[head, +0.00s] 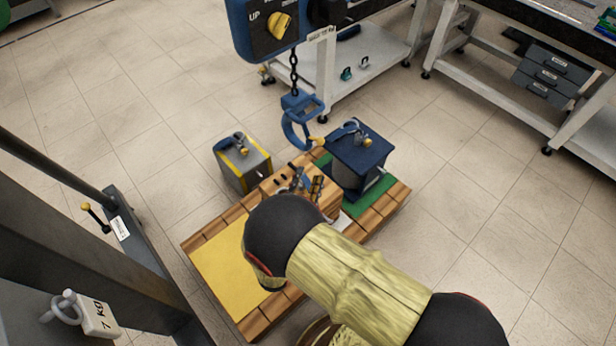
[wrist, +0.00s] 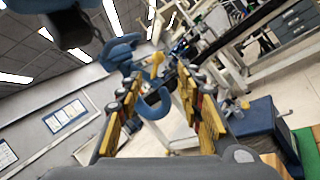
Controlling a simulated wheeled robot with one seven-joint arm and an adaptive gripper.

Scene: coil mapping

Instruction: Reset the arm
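My gripper (wrist: 160,112) is open in the wrist view, its two yellow-padded fingers wide apart. A blue hook (wrist: 152,104) with a yellow latch shows between and beyond the fingers, and I see no contact with it. In the head view the hook (head: 297,130) hangs from a chain under a blue hoist block (head: 268,28) with a yellow knob. My bent arm covers the lower middle of the head view.
A wooden pallet (head: 388,208) has yellow and green areas. A dark blue coil-like block (head: 358,160) stands on the green one. A grey block with yellow edges (head: 243,165) stands behind the pallet's left side. Workbenches (head: 440,62) stand behind; a dark frame (head: 95,240) rises at left. Floor at right is clear.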

